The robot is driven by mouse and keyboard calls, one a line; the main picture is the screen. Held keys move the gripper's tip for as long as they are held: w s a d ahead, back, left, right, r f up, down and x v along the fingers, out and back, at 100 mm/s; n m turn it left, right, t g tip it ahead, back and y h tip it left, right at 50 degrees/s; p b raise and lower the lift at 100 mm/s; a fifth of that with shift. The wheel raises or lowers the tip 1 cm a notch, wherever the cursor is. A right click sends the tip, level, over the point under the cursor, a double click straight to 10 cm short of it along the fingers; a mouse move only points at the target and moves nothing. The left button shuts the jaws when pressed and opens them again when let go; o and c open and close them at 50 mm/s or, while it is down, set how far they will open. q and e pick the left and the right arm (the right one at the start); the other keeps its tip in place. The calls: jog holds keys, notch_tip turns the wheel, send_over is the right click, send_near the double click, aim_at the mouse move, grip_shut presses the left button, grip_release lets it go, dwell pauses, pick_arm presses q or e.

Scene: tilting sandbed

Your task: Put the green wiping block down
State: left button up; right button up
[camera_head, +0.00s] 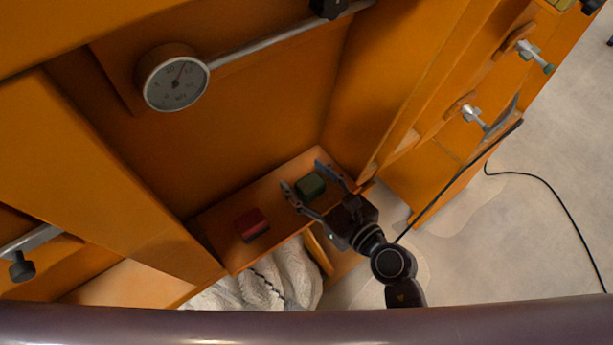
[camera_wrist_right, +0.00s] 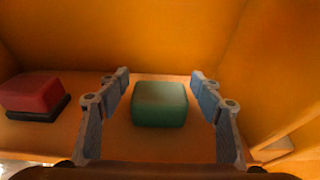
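The green wiping block (camera_head: 310,186) rests on a narrow orange shelf (camera_head: 215,222). It also shows in the right wrist view (camera_wrist_right: 160,104), upright on the shelf between my right gripper's fingers. My right gripper (camera_head: 308,178) is open around the block, and in the right wrist view (camera_wrist_right: 160,90) a gap shows on both sides between fingers and block. My left gripper is not in view.
A red block (camera_head: 251,225) with a dark base sits on the same shelf, left of the green one; it also shows in the right wrist view (camera_wrist_right: 34,94). A round dial gauge (camera_head: 175,78) is above. White cloth (camera_head: 262,285) lies below the shelf. A black cable (camera_head: 545,185) crosses the floor at right.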

jog(key=shift+r, duration=0.2)
jog(key=shift+s+d+f, duration=0.1)
jog(key=shift+s+d, duration=0.1)
jog(key=shift+s, duration=0.1)
jog(key=b+v, duration=0.2)
jog(key=v, duration=0.9)
jog(key=shift+s, duration=0.1)
jog(key=shift+d, duration=0.1)
